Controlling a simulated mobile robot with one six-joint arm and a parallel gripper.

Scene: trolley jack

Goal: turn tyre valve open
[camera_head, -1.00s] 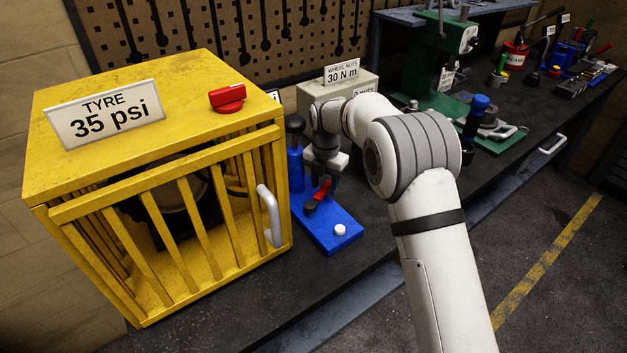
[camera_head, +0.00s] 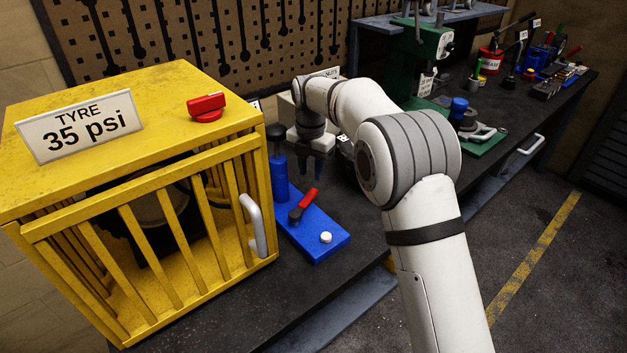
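A red valve knob (camera_head: 206,107) sits on the top of the yellow cage, near its front right corner. A white sign (camera_head: 80,127) beside it reads "TYRE 35 psi". A dark round shape, probably a tyre, is partly hidden behind the cage bars. My gripper (camera_head: 319,176) points down to the right of the cage, above the blue base (camera_head: 318,238) with its red lever (camera_head: 304,203). Its fingers look apart with nothing between them, and it looks clear of the lever. It is well away from the red valve knob.
The yellow cage (camera_head: 235,140) has a barred front door with a grey handle (camera_head: 253,224). A blue post with a black knob (camera_head: 277,160) stands by the cage. A green press (camera_head: 415,55) and several tools stand farther right on the dark bench. The pegboard is behind.

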